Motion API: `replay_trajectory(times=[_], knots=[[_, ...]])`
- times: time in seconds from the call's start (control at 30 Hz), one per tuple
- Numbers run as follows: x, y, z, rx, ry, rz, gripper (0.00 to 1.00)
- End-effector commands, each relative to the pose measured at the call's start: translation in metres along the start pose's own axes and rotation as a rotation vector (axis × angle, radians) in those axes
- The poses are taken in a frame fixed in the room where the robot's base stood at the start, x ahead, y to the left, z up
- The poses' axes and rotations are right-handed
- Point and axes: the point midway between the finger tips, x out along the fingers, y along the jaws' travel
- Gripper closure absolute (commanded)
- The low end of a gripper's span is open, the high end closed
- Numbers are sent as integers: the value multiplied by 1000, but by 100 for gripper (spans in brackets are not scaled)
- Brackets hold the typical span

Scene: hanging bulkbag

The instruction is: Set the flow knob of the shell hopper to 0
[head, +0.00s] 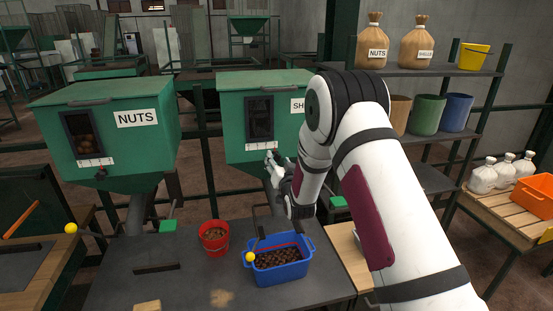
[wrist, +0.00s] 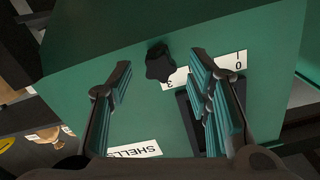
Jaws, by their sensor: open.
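The shell hopper (head: 240,105) is a green box with a dark window and a partly hidden "SH" label, standing behind the bench. Its flow knob (wrist: 158,62) is black and lobed, seen in the wrist view on the green front beside a white scale strip (wrist: 178,80). The knob is close to the 3 on the strip; the 0 and 1 lie further right. My gripper (head: 274,160) is at the hopper's lower front, and its fingers hide the knob in the head view. In the wrist view my gripper (wrist: 160,72) is open, its fingertips on either side of the knob, with nothing held.
The nut hopper (head: 150,140) with its own knob (head: 101,172) stands to the left. Shelves with sacks and buckets stand at the right.

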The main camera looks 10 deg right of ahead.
Motion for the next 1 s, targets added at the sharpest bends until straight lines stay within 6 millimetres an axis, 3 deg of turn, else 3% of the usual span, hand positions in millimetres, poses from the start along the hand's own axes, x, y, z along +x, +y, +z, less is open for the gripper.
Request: replay_trajectory(times=[0.23,0.57,0.8,1.0], knots=[[25,0,0,0,0,0,54],[28,0,0,0,0,0,54],[28,0,0,0,0,0,100],[31,-1,0,0,1,0,100]])
